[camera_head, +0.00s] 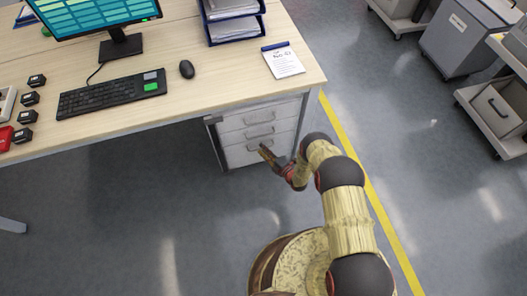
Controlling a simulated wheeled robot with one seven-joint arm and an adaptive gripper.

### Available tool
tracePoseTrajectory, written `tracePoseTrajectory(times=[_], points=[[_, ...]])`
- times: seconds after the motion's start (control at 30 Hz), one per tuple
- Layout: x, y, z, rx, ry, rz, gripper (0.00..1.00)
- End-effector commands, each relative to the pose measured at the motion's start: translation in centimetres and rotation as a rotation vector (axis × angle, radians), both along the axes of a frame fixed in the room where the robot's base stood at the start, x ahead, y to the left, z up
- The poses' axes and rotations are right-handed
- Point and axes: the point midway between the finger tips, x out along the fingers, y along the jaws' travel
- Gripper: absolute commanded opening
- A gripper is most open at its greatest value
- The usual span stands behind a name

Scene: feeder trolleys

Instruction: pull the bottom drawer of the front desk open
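The front desk (190,100) has a light wood top and fills the upper left of the head view. A white drawer unit (215,140) stands under its right end, with three drawers stacked and a bar handle on each. The bottom drawer (240,156) looks closed, flush with the ones above. My gripper (265,153) reaches in from the right and overlaps the bottom drawer's handle in the picture. I cannot tell whether it touches the handle, and its fingers are too small to tell open from shut.
A monitor (95,15), keyboard (112,95), mouse (187,69), paper tray (234,25) and clipboard (284,62) are on the desk. Grey trolleys (465,40) stand at the upper right. The floor before the drawers is clear, with a yellow line (385,215) to the right.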

Motion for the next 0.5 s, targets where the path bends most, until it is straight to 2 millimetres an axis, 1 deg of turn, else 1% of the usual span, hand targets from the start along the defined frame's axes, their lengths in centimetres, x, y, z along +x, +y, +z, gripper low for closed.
tracePoseTrajectory(times=[0.3,0.5], points=[[0.28,0.21,-0.02,0.0,0.0,0.0,0.27],[0.28,0.2,-0.02,0.001,0.001,-0.001,0.16]])
